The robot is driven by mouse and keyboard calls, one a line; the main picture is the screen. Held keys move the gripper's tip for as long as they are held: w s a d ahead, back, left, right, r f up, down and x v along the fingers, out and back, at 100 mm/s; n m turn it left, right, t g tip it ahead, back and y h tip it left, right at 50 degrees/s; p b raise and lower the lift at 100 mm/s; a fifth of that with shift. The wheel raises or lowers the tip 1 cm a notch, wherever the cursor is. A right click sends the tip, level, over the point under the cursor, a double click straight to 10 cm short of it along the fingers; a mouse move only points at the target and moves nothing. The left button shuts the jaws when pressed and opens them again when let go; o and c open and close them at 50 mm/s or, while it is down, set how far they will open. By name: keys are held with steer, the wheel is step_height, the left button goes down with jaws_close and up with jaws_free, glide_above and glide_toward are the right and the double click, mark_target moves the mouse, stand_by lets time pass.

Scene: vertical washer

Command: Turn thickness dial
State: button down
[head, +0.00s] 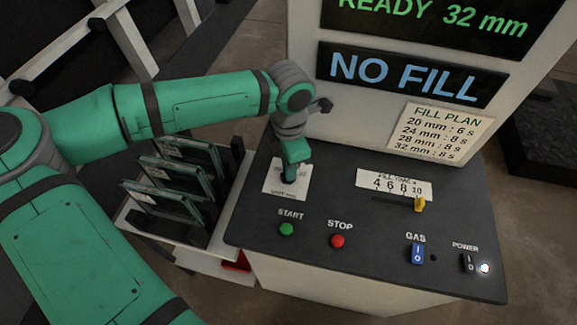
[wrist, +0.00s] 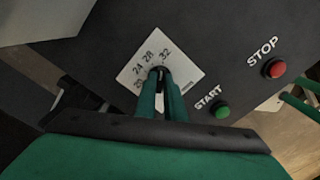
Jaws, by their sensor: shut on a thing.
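The thickness dial (wrist: 161,73) is a dark knob on a white square scale plate (wrist: 186,62) marked 20, 24, 28 and 32. Most of the knob is hidden by my gripper (wrist: 160,88), whose two green fingers are shut on it in the wrist view. In the head view my gripper (head: 289,176) points down onto the plate (head: 275,188) at the left of the dark panel. The knob's pointer direction is hard to tell. The upper display (head: 432,22) reads READY 32 mm.
The panel (head: 330,210) also carries a green START button (head: 287,229), a red STOP button (head: 338,241), a yellow fill-time slider (head: 419,204) near 10, a blue GAS switch (head: 417,253) and a POWER switch (head: 468,262). A NO FILL display (head: 405,75) stands behind. Glass panes (head: 175,170) stand in a rack at left.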

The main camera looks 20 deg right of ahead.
steer(key=shift+w+a+m, duration=0.15)
steer(key=shift+m, duration=0.25)
steer(key=c, duration=1.8)
jaws_free()
steer(key=shift+c, duration=0.2)
step_height(320, 180, up, 11)
steer(key=shift+f, duration=0.1)
